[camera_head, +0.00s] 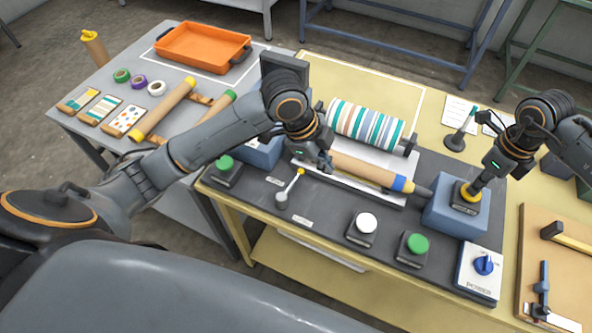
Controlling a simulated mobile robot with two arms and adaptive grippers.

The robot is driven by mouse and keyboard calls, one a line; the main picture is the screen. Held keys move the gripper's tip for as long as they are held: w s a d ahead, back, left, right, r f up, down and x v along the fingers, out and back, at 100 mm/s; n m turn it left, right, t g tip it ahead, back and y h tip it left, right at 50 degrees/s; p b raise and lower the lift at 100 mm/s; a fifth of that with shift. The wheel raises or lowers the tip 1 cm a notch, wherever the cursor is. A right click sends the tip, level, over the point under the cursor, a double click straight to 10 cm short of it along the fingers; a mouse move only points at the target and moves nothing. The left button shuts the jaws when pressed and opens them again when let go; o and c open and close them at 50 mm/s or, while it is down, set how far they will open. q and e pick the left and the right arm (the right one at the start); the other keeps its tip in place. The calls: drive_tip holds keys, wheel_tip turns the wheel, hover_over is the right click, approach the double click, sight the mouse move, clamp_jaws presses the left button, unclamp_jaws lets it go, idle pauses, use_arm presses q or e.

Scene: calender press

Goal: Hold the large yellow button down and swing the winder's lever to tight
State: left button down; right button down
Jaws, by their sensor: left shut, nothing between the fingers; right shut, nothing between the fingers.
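The large yellow button (467,194) sits on a blue-grey box (440,213) at the right of the dark press bed. My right gripper (473,188) is shut, pointing down, with its fingertips at the top of the button; they appear to touch it, but how far it is pressed I cannot tell. A pale lever (291,186) with a yellow-orange tip rises from a grey pivot at the bed's front left, between small labels too small to read. My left gripper (327,168) is shut and empty, just right of the lever's tip, apparently apart from it.
Green buttons (417,244), a white button (366,223) and a blue knob (484,264) line the front. Another lever with a green tip (468,118) stands behind.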

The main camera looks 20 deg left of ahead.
use_arm(q)
drive_tip(key=s+a+r+m+g+y, duration=0.1)
drive_tip(key=a+r+g+y, duration=0.15)
drive_tip(key=a+r, duration=0.4)
hover_over(294, 179)
drive_tip(key=d, duration=0.3)
wheel_tip(294, 179, down, 10)
drive_tip(key=r, duration=0.1)
drive_tip(key=a+f, duration=0.1)
drive_tip(key=a+f+h, duration=0.1)
drive_tip(key=f, duration=0.1)
drive_tip(key=shift+f, duration=0.1)
drive_tip(key=shift+a+f, duration=0.25)
drive_tip(key=shift+f, duration=0.05)
drive_tip(key=shift+a+f+n, duration=0.3)
drive_tip(key=shift+a, duration=0.35)
drive_tip(key=shift+d, duration=0.15)
